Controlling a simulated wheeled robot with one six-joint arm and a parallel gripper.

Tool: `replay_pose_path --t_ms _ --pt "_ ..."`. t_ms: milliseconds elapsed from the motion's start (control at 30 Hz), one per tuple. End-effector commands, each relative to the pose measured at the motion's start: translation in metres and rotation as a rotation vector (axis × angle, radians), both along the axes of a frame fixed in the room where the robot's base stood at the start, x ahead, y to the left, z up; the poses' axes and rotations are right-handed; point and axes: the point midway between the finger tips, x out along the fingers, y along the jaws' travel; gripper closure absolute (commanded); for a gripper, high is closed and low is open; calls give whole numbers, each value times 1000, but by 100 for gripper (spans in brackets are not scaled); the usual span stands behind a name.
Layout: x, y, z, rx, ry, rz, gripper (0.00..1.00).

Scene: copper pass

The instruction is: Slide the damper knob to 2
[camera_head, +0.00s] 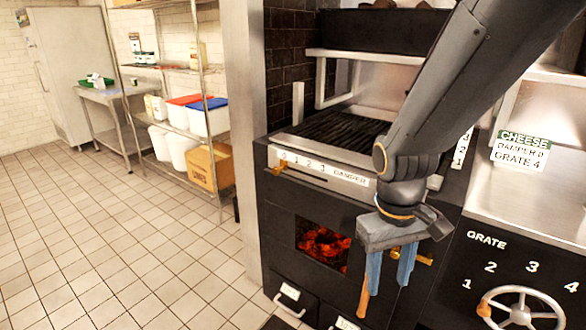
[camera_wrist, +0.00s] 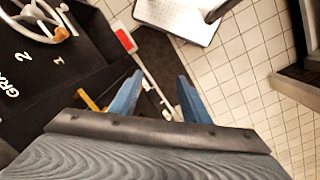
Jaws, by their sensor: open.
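The damper knob (camera_head: 278,168) is a small brass piece at the left end of the damper slot, beside the 0 end of the white damper scale (camera_head: 322,168). The scale reads 1, 2, 3 and DAMPER to the right of it. My gripper (camera_head: 389,278) hangs with its blue fingers pointing down in front of the oven, lower and to the right of the knob and apart from it. It is open and empty. In the wrist view my gripper's fingers (camera_wrist: 157,95) are spread with nothing between them. The knob does not show there.
A brass handle (camera_head: 424,258) and a wooden handle (camera_head: 363,298) are close to my fingers. The firebox window (camera_head: 322,243) glows with coals. The grate wheel (camera_head: 522,310) is at lower right and shows in the wrist view (camera_wrist: 45,18). The tiled floor (camera_head: 130,240) at left is clear.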

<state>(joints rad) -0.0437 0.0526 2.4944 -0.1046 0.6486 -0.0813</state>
Motion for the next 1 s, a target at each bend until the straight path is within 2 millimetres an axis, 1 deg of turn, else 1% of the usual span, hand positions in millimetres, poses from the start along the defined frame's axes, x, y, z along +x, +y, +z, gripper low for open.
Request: replay_pose_path --t_ms 33,67,167,200,267,300,333,367,400,467,500,567,600,667,700,800,900,1000 --pt "15 3 -14 -44 34 123 57" --pt "25 3 -19 -80 57 210 57" --pt "70 4 -36 -237 147 540 57" --pt "93 7 -41 -312 184 675 57" --pt "130 13 -47 -438 239 865 57" --pt "156 21 -49 -527 273 988 57" --pt "176 29 -50 -597 298 1073 57" --pt "197 39 -50 -672 321 1157 57" --pt "224 56 -50 -773 349 1261 57" --pt "261 86 -47 -934 385 1396 57" --pt "283 109 -43 -1042 404 1472 57" --pt "310 145 -37 -1198 427 1561 57" --pt "325 170 -32 -1296 436 1606 57" --pt "340 205 -25 -1429 449 1652 57" --pt "347 226 -22 -1506 453 1672 57" --pt "357 266 -13 -1647 456 1696 57" --pt "361 285 -8 -1720 457 1702 57" --pt "367 287 -5 -1741 457 1701 57"
